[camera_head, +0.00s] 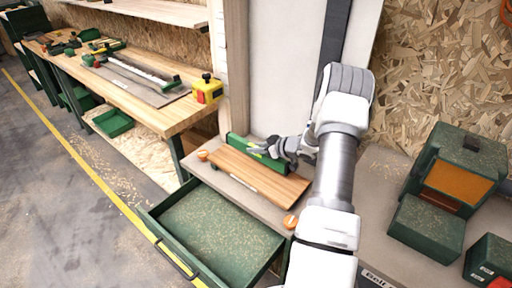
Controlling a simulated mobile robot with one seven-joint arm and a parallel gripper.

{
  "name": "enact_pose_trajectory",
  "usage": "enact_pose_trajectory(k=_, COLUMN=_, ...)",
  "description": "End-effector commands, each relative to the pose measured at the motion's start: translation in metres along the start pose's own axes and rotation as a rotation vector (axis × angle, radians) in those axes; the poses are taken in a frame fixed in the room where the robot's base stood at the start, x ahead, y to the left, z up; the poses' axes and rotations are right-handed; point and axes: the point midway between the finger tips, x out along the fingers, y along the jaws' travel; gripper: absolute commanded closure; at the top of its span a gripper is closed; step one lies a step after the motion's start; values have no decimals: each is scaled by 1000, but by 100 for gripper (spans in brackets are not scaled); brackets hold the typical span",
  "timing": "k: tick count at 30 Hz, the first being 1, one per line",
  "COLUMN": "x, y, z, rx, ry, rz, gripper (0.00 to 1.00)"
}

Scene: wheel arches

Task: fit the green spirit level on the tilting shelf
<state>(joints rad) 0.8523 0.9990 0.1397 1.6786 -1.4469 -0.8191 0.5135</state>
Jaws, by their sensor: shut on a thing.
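The green spirit level (238,142) is a long green bar along the back edge of a wooden board. The board (262,182), seemingly the tilting shelf, has a pale label strip on its front. My gripper (268,151) reaches in from the right and is shut on the spirit level near its middle. My fingers hide part of the level. I cannot tell whether the level touches the board or is held just above it.
An open green drawer (215,235) juts out below. A wooden workbench (130,85) with tools and a yellow box (207,90) stands left. Green boxes (428,225) stand right. A pale panel rises behind.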

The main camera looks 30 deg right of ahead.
Motion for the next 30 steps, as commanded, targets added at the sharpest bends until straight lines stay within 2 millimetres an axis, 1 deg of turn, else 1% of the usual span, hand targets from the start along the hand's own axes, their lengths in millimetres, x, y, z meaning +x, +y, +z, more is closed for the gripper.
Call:
enact_pose_trajectory(k=1, x=5, y=0, z=8, rx=0, ry=2, rz=0, gripper=100)
enact_pose_trajectory(k=3, x=8, y=0, z=14, rx=0, ry=2, rz=0, gripper=100)
enact_pose_trajectory(k=15, x=25, y=0, z=45, rx=-1, ry=2, rz=0, gripper=100)
enact_pose_trajectory(k=19, x=27, y=0, z=48, rx=-1, ry=2, rz=0, gripper=100)
enact_pose_trajectory(k=27, x=27, y=0, z=48, rx=-1, ry=2, rz=0, gripper=100)
enact_pose_trajectory(k=28, x=27, y=0, z=48, rx=-1, ry=1, rz=0, gripper=64)
enact_pose_trajectory(k=30, x=27, y=0, z=48, rx=-1, ry=1, rz=0, gripper=52)
